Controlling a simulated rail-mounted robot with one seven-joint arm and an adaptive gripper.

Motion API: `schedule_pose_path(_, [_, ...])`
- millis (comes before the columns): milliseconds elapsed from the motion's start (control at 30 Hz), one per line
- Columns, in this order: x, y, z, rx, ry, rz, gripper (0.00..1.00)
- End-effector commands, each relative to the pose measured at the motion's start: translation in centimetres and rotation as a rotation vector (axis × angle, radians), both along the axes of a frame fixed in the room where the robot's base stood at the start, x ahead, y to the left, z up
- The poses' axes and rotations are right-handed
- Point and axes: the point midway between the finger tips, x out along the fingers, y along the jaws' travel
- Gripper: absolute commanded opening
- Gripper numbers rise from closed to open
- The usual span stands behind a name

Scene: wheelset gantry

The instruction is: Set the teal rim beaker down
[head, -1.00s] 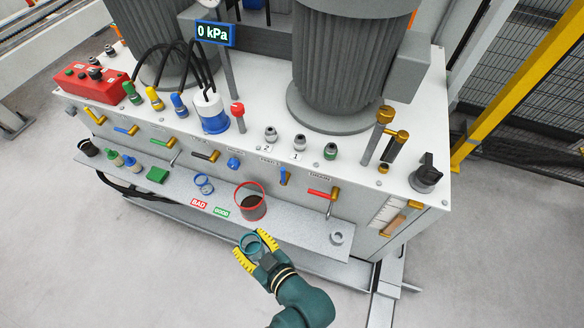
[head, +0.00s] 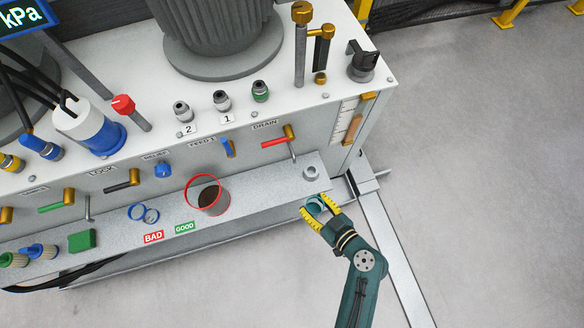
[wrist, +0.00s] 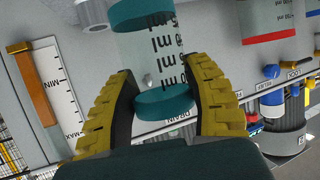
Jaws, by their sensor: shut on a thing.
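My gripper (head: 322,209) has yellow ridged fingers and is shut on the teal rim beaker (head: 315,206). It holds the beaker at the front edge of the shelf, near the shelf's right end. In the wrist view the beaker (wrist: 164,103) is clear with teal bands and dark volume marks, between both fingers. I cannot tell whether its base touches the shelf (head: 255,195). The red rim beaker (head: 207,196), with dark contents, stands on the shelf to the left.
A small grey ring-shaped part (head: 311,173) sits on the shelf just behind my gripper. Blue rings (head: 143,213), a BAD label (head: 153,237) and a GOOD label (head: 185,227) lie further left. The red DRAIN lever (head: 277,142) projects above the shelf. Shelf between red rim beaker and grey part is clear.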

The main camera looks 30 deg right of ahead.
Motion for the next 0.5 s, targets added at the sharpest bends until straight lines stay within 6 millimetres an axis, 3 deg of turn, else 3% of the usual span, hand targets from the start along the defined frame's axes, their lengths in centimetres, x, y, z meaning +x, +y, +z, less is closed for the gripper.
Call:
schedule_pose_path(33, [-1.0,-1.4,-2.3,-0.001,-0.001,-0.020,0.28])
schedule_pose_path(200, [-2.0,-2.6,-3.4,-0.005,-0.002,-0.033,0.28])
schedule_pose_path(267, [-1.0,-2.5,-3.3,-0.005,-0.002,-0.029,0.28])
schedule_pose_path(500, [6.0,-1.2,-3.3,-0.007,-0.003,-0.026,0.28])
